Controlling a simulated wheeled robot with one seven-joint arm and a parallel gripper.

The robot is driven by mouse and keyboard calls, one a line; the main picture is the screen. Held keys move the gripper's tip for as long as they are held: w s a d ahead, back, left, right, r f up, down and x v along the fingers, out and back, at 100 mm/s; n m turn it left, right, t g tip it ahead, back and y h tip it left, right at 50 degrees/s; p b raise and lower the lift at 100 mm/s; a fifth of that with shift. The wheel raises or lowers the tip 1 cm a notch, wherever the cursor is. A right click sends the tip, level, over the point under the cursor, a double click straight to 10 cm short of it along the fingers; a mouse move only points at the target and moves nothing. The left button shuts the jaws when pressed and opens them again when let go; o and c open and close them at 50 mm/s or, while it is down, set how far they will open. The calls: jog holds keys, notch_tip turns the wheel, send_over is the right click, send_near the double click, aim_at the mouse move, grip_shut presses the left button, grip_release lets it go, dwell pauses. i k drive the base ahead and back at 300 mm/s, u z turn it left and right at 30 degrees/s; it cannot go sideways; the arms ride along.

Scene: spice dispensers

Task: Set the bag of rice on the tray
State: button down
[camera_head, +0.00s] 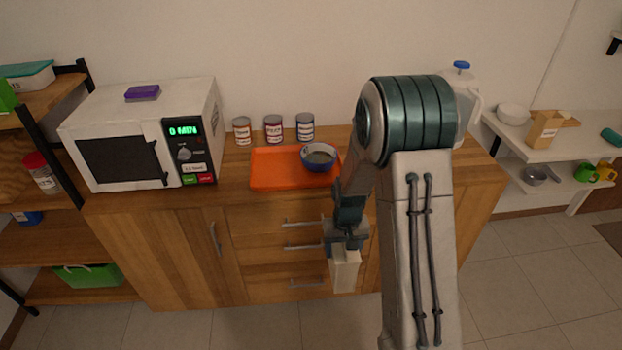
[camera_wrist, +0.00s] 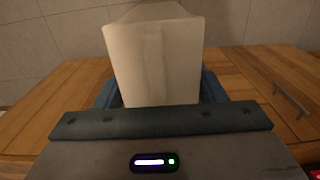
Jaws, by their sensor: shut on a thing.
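The bag of rice appears as a pale cream block (camera_head: 345,273) hanging below my gripper (camera_head: 345,243) in the head view, in front of the cabinet drawers. In the wrist view the bag (camera_wrist: 154,60) fills the middle, between the blue fingers. My gripper is shut on it, and no label shows on the visible side. The orange tray (camera_head: 272,170) lies on the wooden counter, behind and above the bag in the picture. A blue-rimmed bowl (camera_head: 319,157) with something in it stands on the tray's right part. The tray's left part is bare.
A microwave (camera_head: 150,135) stands left of the tray. Three cans (camera_head: 274,128) stand behind the tray against the wall. A pitcher (camera_head: 466,100) stands at the counter's right end, partly behind my arm. Shelves with other items flank the counter on both sides.

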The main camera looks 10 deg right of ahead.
aim_at(271, 161)
jog(key=k, duration=0.55)
jog(key=u, duration=0.65)
jog(key=i, duration=0.95)
jog(key=z, duration=0.1)
